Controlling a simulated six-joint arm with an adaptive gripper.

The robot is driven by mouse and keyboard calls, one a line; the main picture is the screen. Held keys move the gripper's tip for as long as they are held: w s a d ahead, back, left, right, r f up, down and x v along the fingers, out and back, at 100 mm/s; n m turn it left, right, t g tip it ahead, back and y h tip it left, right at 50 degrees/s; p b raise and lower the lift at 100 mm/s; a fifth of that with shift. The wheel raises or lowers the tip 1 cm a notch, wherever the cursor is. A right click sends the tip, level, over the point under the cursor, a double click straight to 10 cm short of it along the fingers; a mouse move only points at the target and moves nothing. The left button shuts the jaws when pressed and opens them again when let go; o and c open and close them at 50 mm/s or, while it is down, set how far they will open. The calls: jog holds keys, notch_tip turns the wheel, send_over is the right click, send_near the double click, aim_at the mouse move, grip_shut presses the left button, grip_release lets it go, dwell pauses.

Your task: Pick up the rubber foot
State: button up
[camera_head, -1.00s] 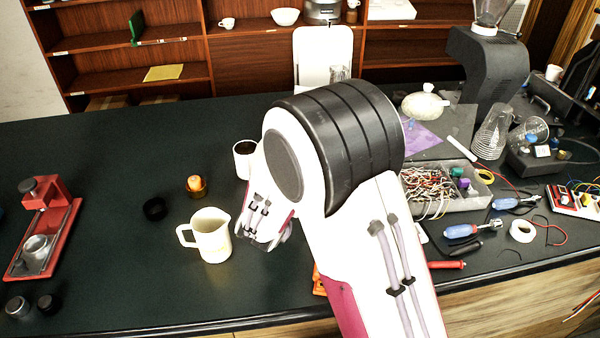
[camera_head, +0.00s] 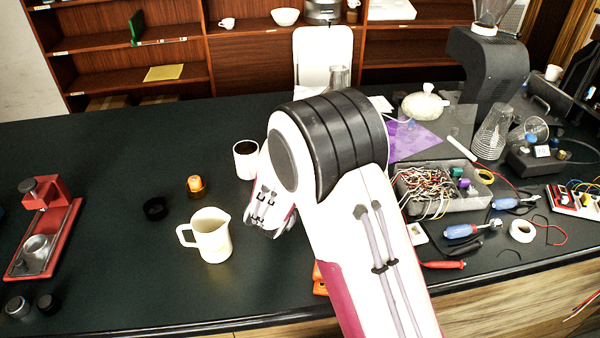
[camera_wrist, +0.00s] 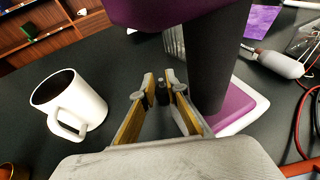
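A small dark piece (camera_wrist: 162,93), which looks like the rubber foot, stands between the fingertips of my gripper (camera_wrist: 160,90) in the wrist view. The fingers, with yellowish inner faces, stand apart on either side of it. Whether they touch it I cannot tell. In the head view the piece and fingertips are hidden by my arm.
A white mug (camera_wrist: 68,103) stands left of my fingers. A purple and white stand with a dark column (camera_wrist: 217,65) rises close on the right. A cream pitcher (camera_head: 211,236) is near my wrist in the head view. The left counter has free room.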

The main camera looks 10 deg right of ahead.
jog(key=shift+s+d+f, duration=0.1)
jog(key=shift+s+f, duration=0.05)
jog(key=shift+f, duration=0.25)
grip_shut()
jog(key=shift+r, duration=0.15)
jog(key=shift+r, duration=0.75)
jog(key=shift+s+a+t+h, duration=0.2)
jog(key=shift+t+h, duration=0.1)
jog(key=shift+t, duration=0.25)
jog(key=shift+s+a+t+h, duration=0.1)
jog(key=shift+s+t+h, duration=0.15)
jog(key=shift+t, duration=0.3)
jog(key=shift+s+r+t, duration=0.1)
jog(key=shift+t, duration=0.4)
